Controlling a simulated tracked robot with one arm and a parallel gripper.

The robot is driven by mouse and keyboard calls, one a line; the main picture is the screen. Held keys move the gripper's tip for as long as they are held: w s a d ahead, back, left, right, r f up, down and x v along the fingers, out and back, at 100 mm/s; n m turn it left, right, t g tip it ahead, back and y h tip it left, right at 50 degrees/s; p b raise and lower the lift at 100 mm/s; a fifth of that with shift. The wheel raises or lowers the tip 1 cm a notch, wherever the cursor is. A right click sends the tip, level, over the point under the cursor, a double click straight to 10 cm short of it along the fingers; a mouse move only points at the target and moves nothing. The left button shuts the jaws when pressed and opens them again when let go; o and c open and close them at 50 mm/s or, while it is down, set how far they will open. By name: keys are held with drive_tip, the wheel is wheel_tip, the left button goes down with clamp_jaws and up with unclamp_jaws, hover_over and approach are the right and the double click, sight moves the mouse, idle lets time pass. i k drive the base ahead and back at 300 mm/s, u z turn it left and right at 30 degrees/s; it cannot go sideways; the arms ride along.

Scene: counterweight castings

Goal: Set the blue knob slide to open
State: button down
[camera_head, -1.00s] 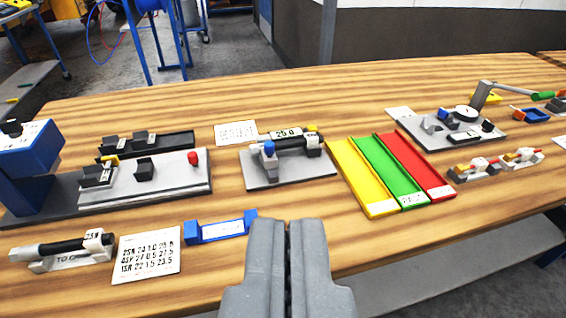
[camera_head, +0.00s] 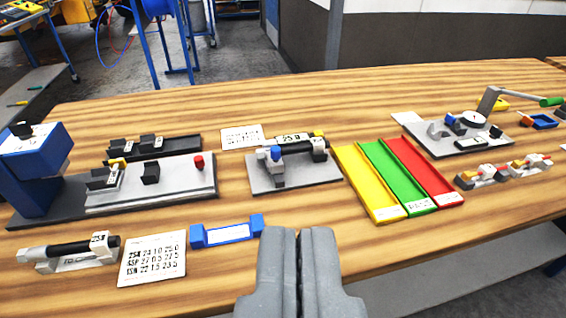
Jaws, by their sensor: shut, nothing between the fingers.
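A blue knob (camera_head: 276,153) stands upright at the left front of a small grey fixture (camera_head: 315,176) in the middle of the bench. A dark cylinder (camera_head: 300,147) lies across this fixture behind the knob, with a yellow piece (camera_head: 318,133) near its right end. I cannot tell from here which position the slide is in. My gripper (camera_head: 304,234) is at the bottom centre of the picture, its two grey fingers together and empty. It is nearer to me than the fixture and apart from the blue knob.
Yellow, green and red trays (camera_head: 402,175) lie right of the fixture. A grey plate with a red knob (camera_head: 198,161) is on the left. A blue holder (camera_head: 226,232) and a printed card (camera_head: 152,259) lie in front.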

sight(275, 164)
drive_tip(key=z, duration=1.75)
drive_tip(key=k, duration=0.7)
drive_tip(key=u, duration=1.15)
drive_tip(key=i, duration=1)
drive_tip(key=z, duration=0.05)
